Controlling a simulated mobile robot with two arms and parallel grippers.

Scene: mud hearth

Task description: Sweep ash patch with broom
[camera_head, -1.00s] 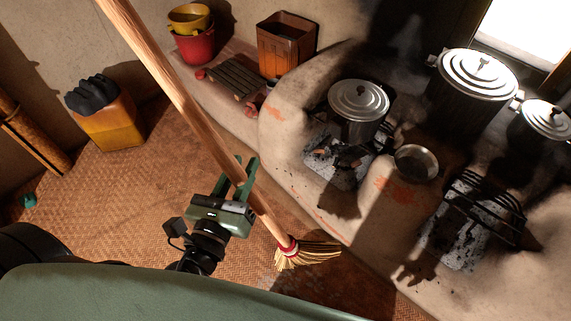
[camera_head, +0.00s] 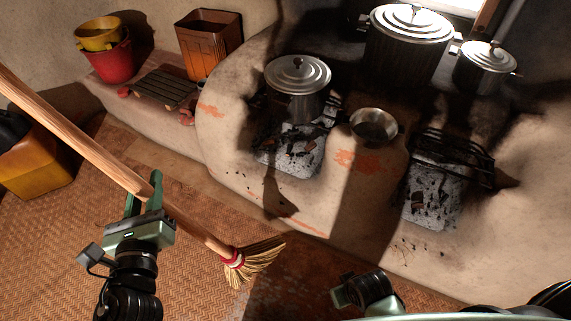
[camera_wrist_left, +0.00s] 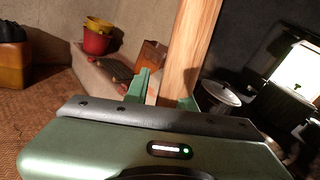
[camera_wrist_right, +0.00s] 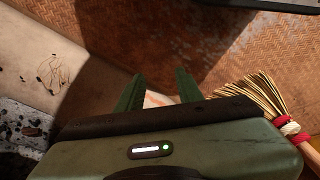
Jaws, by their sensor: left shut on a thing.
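The broom has a long wooden handle (camera_head: 80,145) that slants from upper left to lower right in the head view. Its straw head (camera_head: 258,262), with a red and white binding, is low over or on the woven floor; contact is unclear. My left gripper (camera_head: 145,192) is shut on the handle, which rises between its fingers in the left wrist view (camera_wrist_left: 192,50). My right gripper (camera_wrist_right: 158,92) is open and empty, with the broom head beside it at the right of its wrist view. Greyish patchy marks, possibly the ash patch (camera_wrist_right: 205,45), show on the floor there.
The mud hearth (camera_head: 235,135) borders the floor, with pots (camera_head: 298,88), a small pan (camera_head: 374,127) and grey ash in its openings (camera_head: 432,205). A yellow container (camera_head: 38,165) stands at left. Buckets (camera_head: 103,62) sit on the ledge. Woven floor (camera_head: 60,245) lies open at left.

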